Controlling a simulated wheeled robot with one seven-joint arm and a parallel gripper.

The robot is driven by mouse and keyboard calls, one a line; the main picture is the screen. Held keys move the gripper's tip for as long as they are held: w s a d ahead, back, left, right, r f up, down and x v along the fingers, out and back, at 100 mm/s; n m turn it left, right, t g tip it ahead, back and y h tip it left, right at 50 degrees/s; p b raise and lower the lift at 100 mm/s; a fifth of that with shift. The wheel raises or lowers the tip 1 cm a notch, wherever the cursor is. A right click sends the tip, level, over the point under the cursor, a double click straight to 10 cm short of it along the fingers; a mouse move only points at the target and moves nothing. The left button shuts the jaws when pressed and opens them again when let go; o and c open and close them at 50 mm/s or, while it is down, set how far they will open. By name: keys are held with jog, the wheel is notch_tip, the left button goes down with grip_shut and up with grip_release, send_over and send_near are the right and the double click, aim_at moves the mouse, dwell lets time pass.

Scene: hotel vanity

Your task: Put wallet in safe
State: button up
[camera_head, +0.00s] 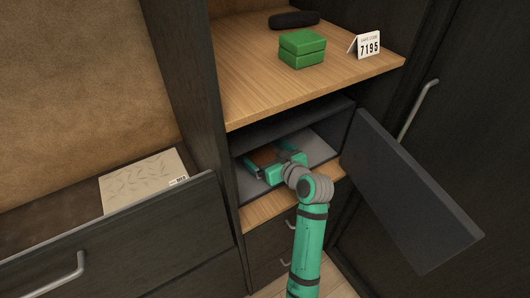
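The safe (240,190) stands open in the cabinet niche below the wooden shelf. Its dark door (405,190) is swung out to the right. A brown wallet (263,157) is inside the safe, partly hidden by my gripper. My teal gripper (274,164) reaches through the safe's opening, with its fingers spread on either side of the wallet. I cannot tell whether the fingers press on the wallet or whether it rests on the safe floor.
On the wooden shelf (250,90) above are green boxes (302,48), a dark oblong case (294,19) and a white card reading 7195 (367,45). An open drawer (110,235) at left holds a pale booklet (143,180). The safe door borders my arm's right side.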

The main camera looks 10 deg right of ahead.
jog(key=v, duration=1)
jog(key=shift+s+d+r, duration=0.15)
jog(key=shift+s, duration=0.2)
jog(key=shift+d, duration=0.1)
